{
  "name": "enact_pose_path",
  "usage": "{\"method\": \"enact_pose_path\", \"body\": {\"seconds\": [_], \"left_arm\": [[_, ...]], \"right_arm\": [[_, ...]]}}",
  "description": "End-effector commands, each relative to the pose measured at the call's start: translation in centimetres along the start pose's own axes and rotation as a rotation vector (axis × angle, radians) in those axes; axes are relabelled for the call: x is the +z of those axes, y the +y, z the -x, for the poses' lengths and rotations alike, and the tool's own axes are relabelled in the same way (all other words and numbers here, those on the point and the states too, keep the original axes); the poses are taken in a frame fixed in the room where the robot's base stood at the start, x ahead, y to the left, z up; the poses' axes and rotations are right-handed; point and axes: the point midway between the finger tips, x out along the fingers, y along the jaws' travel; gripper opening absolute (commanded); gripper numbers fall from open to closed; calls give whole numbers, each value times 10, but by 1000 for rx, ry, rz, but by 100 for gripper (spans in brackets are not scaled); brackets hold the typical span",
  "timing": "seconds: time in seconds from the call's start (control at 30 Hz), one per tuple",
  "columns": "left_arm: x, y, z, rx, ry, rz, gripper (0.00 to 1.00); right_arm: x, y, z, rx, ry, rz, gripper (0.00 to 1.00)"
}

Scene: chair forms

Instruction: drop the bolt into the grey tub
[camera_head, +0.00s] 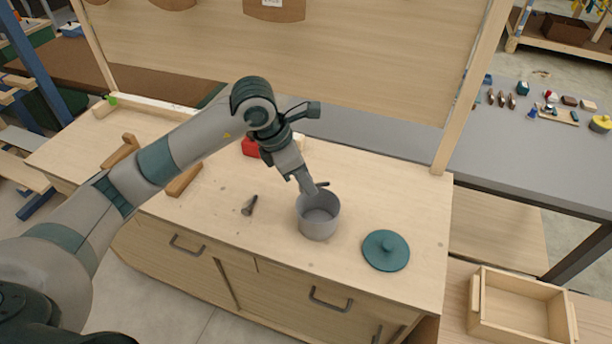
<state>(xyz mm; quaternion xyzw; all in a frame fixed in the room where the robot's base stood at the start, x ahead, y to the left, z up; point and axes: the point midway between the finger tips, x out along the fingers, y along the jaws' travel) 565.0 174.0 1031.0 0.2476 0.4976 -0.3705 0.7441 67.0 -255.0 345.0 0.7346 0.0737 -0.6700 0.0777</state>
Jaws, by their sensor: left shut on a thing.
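The grey tub (318,222) stands open on the light wooden worktop, in the middle of the view. My left gripper (309,188) reaches down from the upper left to the tub's back rim. It is shut on a small dark bolt (322,184), which sticks out to the right of the fingertips. The bolt appears above the back rim; its exact height over the rim is hard to tell. Much of the bolt is hidden by the fingers. The tub's visible inside looks empty. My right gripper is not in view.
A small dark tapered piece (249,206) lies left of the tub. A round green lid (386,250) lies to the right. A red object (250,147) sits behind my arm. A wooden tray (520,308) is at the lower right. Worktop around the tub is mostly clear.

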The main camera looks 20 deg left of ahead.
Motion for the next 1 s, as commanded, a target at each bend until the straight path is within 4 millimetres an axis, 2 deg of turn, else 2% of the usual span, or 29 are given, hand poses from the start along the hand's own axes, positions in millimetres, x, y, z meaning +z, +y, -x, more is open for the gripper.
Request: {"method": "enact_pose_path", "body": {"seconds": [0.27,0.3,0.37,0.4,0.77,1.0], "left_arm": [[0,0,0,0,-1,0,0],[0,0,0,0,-1,0,23],[0,0,0,0,-1,0,37],[0,0,0,0,-1,0,40],[0,0,1,0,-1,-1,40],[0,1,18,2,-2,-1,40]], "right_arm": [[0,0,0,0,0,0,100],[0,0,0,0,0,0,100],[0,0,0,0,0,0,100],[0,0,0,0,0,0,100],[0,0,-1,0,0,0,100],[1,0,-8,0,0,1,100]]}}
